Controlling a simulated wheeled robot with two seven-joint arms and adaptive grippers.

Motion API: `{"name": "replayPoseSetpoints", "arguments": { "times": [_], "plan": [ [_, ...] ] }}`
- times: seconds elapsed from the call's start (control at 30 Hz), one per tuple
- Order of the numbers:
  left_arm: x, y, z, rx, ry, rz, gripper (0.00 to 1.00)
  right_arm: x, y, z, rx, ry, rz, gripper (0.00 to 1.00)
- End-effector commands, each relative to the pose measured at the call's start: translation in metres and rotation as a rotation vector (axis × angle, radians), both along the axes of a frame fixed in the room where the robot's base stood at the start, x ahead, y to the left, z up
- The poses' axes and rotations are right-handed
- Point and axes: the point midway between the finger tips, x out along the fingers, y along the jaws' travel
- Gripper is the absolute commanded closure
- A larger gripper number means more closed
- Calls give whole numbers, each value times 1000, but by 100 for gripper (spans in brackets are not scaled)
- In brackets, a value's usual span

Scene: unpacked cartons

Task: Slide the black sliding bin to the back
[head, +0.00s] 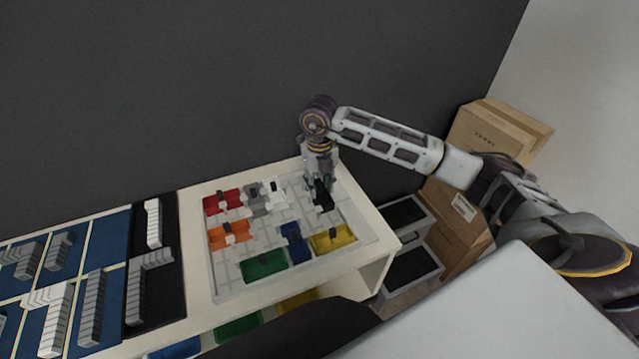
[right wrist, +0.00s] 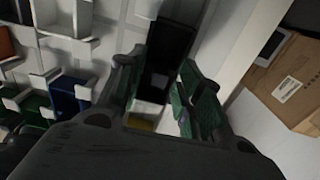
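The black sliding bin (head: 323,198) is on the right part of the white gridded tray (head: 236,294), behind the yellow bin (head: 333,239). My right gripper (head: 317,183) points down at it from above and hides part of it. In the right wrist view, the black bin (right wrist: 172,42) lies between the two fingers of my right gripper (right wrist: 163,85). The fingers stand apart on either side of the bin, close to it. I cannot tell whether they press on it. My left gripper is not in view.
Red (head: 222,201), grey (head: 257,200), white (head: 275,193), orange (head: 229,233), green (head: 264,266) and blue (head: 295,242) bins share the tray. A dark wall stands behind. Cartons (head: 465,215) are at the right. Blue panels with grey racks (head: 92,308) are at the left.

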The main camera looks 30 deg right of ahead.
Motion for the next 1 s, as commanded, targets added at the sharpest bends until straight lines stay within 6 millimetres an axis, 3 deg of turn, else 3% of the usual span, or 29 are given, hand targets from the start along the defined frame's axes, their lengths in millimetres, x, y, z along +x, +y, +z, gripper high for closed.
{"name": "replayPoseSetpoints", "arguments": {
  "times": [0.17, 0.43, 0.77, 1.0],
  "plan": [
    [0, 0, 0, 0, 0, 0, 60, 0, 0, 0, 0, 0, 0, 67],
    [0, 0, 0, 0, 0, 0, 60, 0, 0, 0, 0, 0, 0, 100],
    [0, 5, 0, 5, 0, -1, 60, 1, 0, 0, 0, 0, 0, 100],
    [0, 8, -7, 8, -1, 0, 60, 16, -1, -1, 0, -1, -2, 100]
  ]
}}
